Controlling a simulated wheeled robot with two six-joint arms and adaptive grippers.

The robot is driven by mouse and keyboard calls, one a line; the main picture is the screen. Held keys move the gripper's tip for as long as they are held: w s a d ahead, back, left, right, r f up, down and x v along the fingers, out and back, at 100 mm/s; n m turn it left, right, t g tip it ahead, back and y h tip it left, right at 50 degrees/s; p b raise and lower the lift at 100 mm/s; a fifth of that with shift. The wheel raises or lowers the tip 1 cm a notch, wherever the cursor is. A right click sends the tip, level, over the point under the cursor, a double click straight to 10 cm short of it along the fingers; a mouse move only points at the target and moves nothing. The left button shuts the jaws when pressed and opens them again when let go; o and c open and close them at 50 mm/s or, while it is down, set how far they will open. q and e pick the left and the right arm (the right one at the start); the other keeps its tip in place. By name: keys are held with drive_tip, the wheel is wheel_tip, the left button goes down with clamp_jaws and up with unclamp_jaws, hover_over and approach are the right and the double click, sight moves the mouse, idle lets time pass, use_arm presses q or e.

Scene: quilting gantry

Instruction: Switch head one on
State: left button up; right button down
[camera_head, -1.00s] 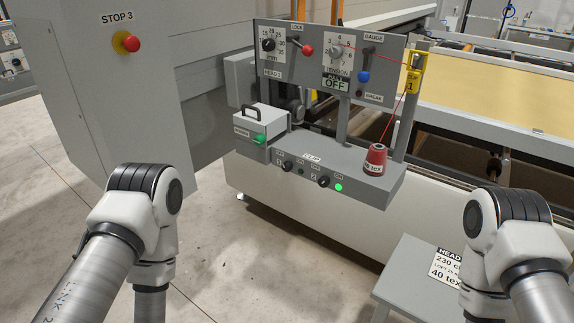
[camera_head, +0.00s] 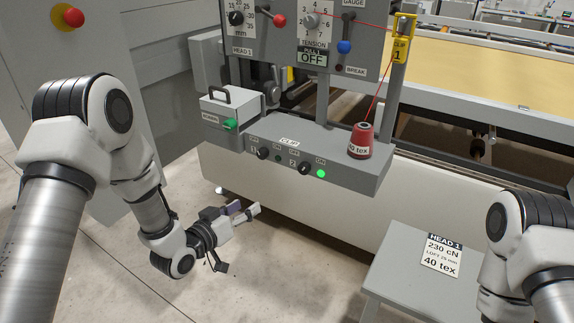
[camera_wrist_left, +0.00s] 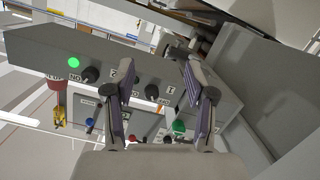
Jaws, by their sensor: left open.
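The grey switch box (camera_head: 345,171) carries two black rotary knobs with OFF and ON labels. Knob 1 (camera_head: 262,153) is on the left, and the lamp beside it (camera_head: 278,158) is dark. Knob 2 (camera_head: 304,168) is on the right, beside a lit green lamp (camera_head: 321,174). My left gripper (camera_head: 246,209) is open and empty, below and in front of the box, apart from it. In the left wrist view the box appears upside down beyond the open fingers (camera_wrist_left: 158,65), with knob 1 (camera_wrist_left: 151,91) between them and the lit lamp (camera_wrist_left: 73,62) farther left. My right gripper is out of view.
A red thread cone (camera_head: 361,141) stands on the box's right end. A grey case with a green switch (camera_head: 230,124) is at its left. The upper panel (camera_head: 270,45) reads OFF. A stool (camera_head: 400,275) stands at lower right. Floor below is open.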

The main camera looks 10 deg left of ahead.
sight(260, 157)
use_arm(q)
drive_tip(key=w+r+t, duration=0.2)
drive_tip(key=w+r, duration=0.2)
drive_tip(key=r, duration=0.5)
drive_tip(key=x, duration=0.3)
drive_tip(key=p+x, duration=0.1)
drive_tip(key=x, duration=0.1)
drive_tip(key=shift+w+a+f, duration=0.1)
drive_tip(key=shift+w+f, duration=0.15)
drive_tip(key=shift+f, duration=0.05)
drive_tip(key=shift+w, duration=0.45)
drive_tip(key=shift+s+r, duration=0.1)
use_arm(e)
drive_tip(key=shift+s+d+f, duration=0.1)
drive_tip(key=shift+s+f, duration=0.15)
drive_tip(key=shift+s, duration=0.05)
use_arm(q)
clamp_jaws()
